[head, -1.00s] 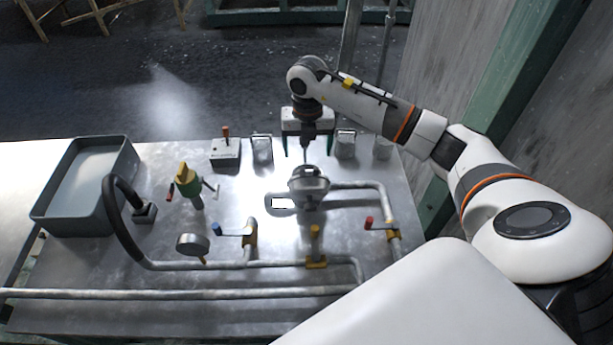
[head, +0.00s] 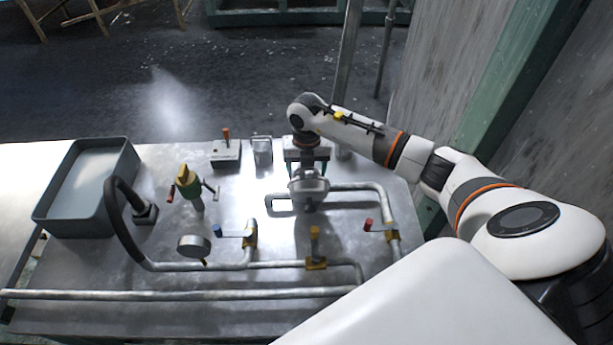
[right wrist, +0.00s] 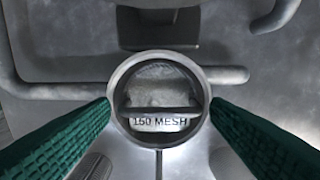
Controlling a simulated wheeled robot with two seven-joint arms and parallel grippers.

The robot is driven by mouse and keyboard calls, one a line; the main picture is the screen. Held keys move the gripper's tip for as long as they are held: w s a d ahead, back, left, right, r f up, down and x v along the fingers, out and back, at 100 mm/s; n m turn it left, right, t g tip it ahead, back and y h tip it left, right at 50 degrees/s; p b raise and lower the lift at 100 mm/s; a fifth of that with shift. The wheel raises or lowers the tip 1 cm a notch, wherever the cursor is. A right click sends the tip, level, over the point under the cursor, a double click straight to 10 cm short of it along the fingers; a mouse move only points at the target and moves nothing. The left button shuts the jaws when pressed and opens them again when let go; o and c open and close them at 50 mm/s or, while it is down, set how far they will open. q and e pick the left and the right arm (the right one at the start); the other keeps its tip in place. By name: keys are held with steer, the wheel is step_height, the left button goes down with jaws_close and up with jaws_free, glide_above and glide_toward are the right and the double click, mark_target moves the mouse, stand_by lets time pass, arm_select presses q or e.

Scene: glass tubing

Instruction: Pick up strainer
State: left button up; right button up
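The strainer (head: 308,188) is a round metal piece on the bench, joined to the grey pipework in the head view. In the right wrist view the strainer (right wrist: 160,124) shows as a ring with a crossbar and a "150 MESH" label. My left gripper is out of view.
A pipe (head: 355,186) leaves the strainer to the right. A small metal loop (head: 270,203) is at its left. Valves with blue (head: 217,231), yellow (head: 315,232) and red (head: 368,224) handles stand nearer. A grey tub (head: 50,225) is at the left.

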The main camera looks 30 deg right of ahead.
steer(key=c, duration=1)
steer(key=shift+r, duration=0.15)
steer(key=shift+c, duration=0.2)
